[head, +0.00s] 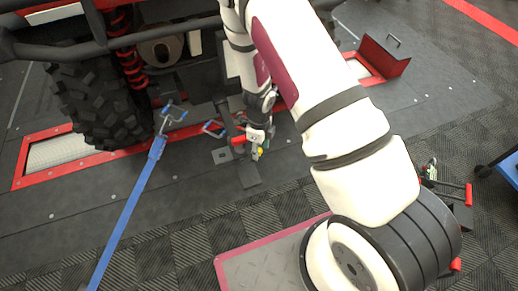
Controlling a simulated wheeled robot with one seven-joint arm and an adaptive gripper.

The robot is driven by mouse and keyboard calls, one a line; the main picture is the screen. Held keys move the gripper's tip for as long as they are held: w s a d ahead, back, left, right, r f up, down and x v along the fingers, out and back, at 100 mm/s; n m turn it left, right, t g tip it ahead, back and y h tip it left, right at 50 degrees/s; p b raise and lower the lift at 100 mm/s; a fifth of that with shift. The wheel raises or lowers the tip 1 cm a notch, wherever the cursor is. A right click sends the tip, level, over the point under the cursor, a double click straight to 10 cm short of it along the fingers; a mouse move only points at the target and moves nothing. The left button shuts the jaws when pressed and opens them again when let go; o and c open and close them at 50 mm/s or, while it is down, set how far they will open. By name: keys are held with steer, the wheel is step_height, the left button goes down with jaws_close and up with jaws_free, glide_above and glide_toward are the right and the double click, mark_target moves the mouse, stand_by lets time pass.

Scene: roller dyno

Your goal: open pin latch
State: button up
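My gripper (258,148) is at the end of my white and maroon arm, low over the dark floor plate, just right of a black upright bracket. A small red handle (238,141) shows at the bracket (226,118), close to the left side of my gripper. This may be the pin latch, but it is small and I cannot make out a pin. Whether my gripper touches the handle is unclear. My fingers are too small and dark to tell open from shut. My wrist hides part of the area behind it.
An off-road vehicle with a knobby tyre (100,105) stands behind, by a red-framed roller opening (62,150). A blue strap (127,205) runs from the front left to a hook. A red-handled device (455,195) stands at right. Floor ahead of the bracket is clear.

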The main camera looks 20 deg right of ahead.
jaws_close()
steer(key=shift+d, duration=0.1)
steer(key=w+d+n+b, duration=0.1)
steer(key=w+d+n, duration=0.7)
steer(key=n, duration=0.8)
steer(key=shift+w+d, duration=0.35)
steer(key=shift+d, duration=0.65)
